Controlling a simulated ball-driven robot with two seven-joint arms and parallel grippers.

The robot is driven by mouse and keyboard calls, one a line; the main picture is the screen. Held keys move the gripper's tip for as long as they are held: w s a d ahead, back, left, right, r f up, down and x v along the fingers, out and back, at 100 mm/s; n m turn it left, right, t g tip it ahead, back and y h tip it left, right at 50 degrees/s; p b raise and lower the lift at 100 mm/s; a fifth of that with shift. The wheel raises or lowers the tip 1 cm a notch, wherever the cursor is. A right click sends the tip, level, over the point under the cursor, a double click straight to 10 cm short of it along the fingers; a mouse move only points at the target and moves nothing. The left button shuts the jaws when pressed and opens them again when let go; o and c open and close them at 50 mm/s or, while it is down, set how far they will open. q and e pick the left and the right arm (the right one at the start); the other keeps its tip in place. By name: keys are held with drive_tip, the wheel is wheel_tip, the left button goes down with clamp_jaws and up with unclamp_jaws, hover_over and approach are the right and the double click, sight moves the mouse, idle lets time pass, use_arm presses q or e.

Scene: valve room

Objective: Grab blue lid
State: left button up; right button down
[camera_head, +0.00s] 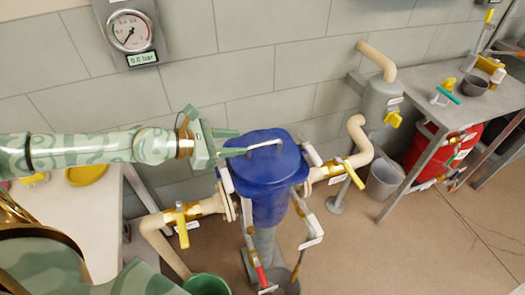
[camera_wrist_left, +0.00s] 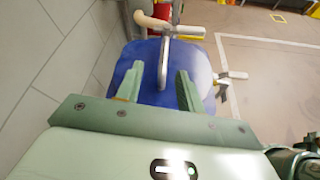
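The blue lid (camera_head: 265,155) sits on top of the blue vessel (camera_head: 271,207) in the middle of the head view. A light bar handle (camera_head: 265,145) stands on the lid. My left gripper (camera_head: 236,143) reaches in from the left, at the lid's left edge. In the left wrist view the lid (camera_wrist_left: 205,70) lies ahead, and its handle (camera_wrist_left: 164,62) shows between the two spread green fingers (camera_wrist_left: 159,82), with gaps on both sides. The left gripper is open and empty. My right gripper is not in view.
Cream pipes with yellow valve handles (camera_head: 181,225) (camera_head: 351,173) flank the vessel. A pressure gauge (camera_head: 130,31) is on the wall. A green bucket (camera_head: 206,284) stands at front left. A grey bucket (camera_head: 384,180) and metal table (camera_head: 425,95) are at right. Floor at front right is clear.

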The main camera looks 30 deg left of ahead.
sight(265, 143)
use_arm(q)
drive_tip(key=p+x, duration=0.1)
drive_tip(key=x, duration=0.3)
drive_tip(key=shift+s+d, duration=0.1)
drive_tip(key=shift+d, duration=0.15)
drive_tip(key=x, duration=0.5)
drive_tip(key=shift+d+f, duration=0.1)
drive_tip(key=shift+f, duration=0.15)
drive_tip(key=shift+s, duration=0.1)
clamp_jaws()
drive_tip(key=shift+r, duration=0.1)
idle(0.5)
drive_tip(key=shift+r, duration=0.1)
